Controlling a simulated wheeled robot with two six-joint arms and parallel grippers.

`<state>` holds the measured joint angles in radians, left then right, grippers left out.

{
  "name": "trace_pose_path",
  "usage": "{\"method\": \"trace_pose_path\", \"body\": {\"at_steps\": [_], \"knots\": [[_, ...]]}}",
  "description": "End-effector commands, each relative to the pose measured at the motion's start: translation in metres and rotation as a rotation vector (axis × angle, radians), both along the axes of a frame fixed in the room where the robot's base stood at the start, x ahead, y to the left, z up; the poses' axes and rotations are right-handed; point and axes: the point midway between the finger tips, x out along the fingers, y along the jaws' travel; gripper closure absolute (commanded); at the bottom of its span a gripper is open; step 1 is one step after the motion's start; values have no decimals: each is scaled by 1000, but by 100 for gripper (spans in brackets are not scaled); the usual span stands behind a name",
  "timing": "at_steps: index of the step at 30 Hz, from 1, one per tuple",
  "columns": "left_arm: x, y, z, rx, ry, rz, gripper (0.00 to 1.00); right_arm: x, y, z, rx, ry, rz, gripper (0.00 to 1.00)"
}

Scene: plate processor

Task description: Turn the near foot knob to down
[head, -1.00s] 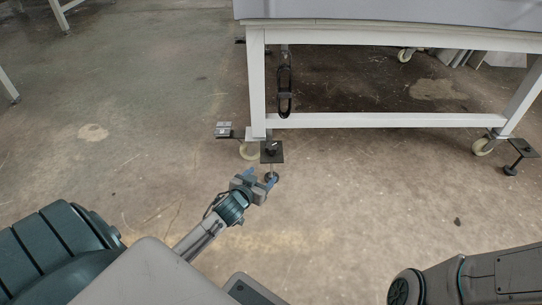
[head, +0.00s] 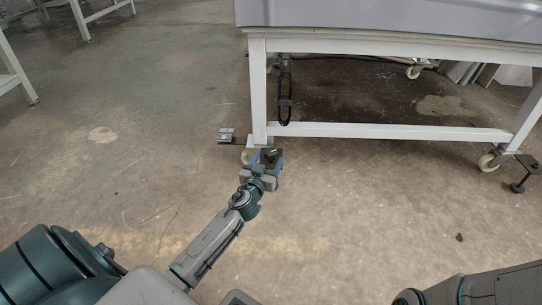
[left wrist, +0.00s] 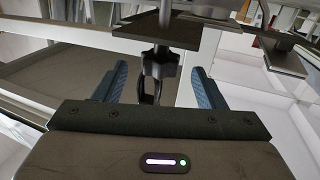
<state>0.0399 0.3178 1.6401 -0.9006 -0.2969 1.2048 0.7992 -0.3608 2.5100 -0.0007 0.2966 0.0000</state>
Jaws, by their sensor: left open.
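The near foot knob (left wrist: 160,62) is a dark lobed knob on a threaded rod under a dark metal plate (left wrist: 170,30). In the left wrist view it stands between the two blue fingers of my left gripper (left wrist: 160,85), with space on both sides. My left gripper is open. In the head view my left gripper (head: 264,160) is at the foot by the table's left leg, and it hides the knob there. My right gripper is not in view.
The white-framed table (head: 385,131) stands ahead with casters, one at the right leg (head: 487,162). Another foot (head: 520,186) stands beside that caster. A small metal plate (head: 226,134) sticks out left of the near leg.

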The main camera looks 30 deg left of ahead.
Motion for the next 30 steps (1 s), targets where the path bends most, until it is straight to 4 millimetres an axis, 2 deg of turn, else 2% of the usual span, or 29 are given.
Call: {"method": "trace_pose_path", "body": {"at_steps": [3,9,19,20,26,27,30], "knots": [[20,5,-1,-1,-1,1,36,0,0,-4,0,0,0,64],[37,10,-1,0,0,0,36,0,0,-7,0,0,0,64],[41,11,0,0,1,0,36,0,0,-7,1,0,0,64],[41,11,0,0,1,0,38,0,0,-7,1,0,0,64],[41,11,0,0,1,0,77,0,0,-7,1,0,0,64],[41,11,0,0,1,0,80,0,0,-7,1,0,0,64],[41,11,0,0,1,-1,80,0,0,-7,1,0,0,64]]}}
